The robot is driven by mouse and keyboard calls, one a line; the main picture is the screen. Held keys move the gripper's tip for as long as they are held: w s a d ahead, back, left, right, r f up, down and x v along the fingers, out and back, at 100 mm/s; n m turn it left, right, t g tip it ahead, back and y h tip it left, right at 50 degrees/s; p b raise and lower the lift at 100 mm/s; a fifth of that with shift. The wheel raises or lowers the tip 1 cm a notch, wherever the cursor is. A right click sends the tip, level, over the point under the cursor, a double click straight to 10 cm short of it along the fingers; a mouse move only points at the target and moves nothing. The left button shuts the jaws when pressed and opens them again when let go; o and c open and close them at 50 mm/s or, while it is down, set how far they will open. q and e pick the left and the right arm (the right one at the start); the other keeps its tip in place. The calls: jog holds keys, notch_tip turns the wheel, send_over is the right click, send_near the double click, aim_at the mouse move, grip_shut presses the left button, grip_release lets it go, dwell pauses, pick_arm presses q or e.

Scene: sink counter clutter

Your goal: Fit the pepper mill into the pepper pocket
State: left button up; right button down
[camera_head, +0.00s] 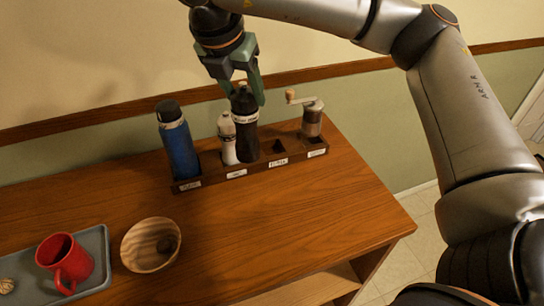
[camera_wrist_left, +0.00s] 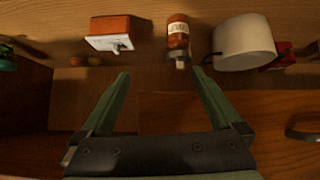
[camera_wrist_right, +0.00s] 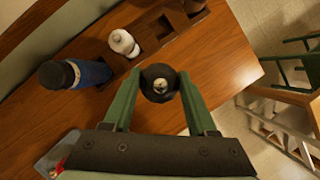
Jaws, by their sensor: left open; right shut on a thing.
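The pepper mill (camera_head: 246,142), dark with a pale label band, is upright in my right gripper (camera_head: 245,96). My right gripper is shut on its upper part; the right wrist view shows its round black top (camera_wrist_right: 160,84) between the fingers. In the head view its base overlaps the wooden rack (camera_head: 207,179), left of an empty square pocket (camera_head: 278,147) with a white label, too small to read surely. I cannot tell the base's height over the rack. My left gripper (camera_wrist_left: 160,74) is open and empty, outside the head view.
The rack also holds a blue bottle (camera_head: 178,145), a white shaker (camera_head: 227,142) beside the mill, and a crank grinder (camera_head: 312,120) at its right end. A wooden bowl (camera_head: 150,245) and a tray (camera_head: 98,265) with a red mug (camera_head: 65,262) are nearer. The counter's right front is clear.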

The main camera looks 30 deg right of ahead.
jog(key=shift+r+m, duration=0.15)
jog(key=shift+m, duration=0.35)
jog(key=shift+w+d, duration=0.15)
jog(key=w+d+f+p, duration=0.2)
jog(key=w+d+f, duration=0.6)
jog(key=d+f, duration=0.3)
jog(key=shift+f, duration=0.95)
jog(key=shift+d+f, duration=0.1)
jog(key=shift+f, duration=0.1)
jog(key=shift+c, duration=1)
grip_release()
jog(key=shift+r, duration=0.1)
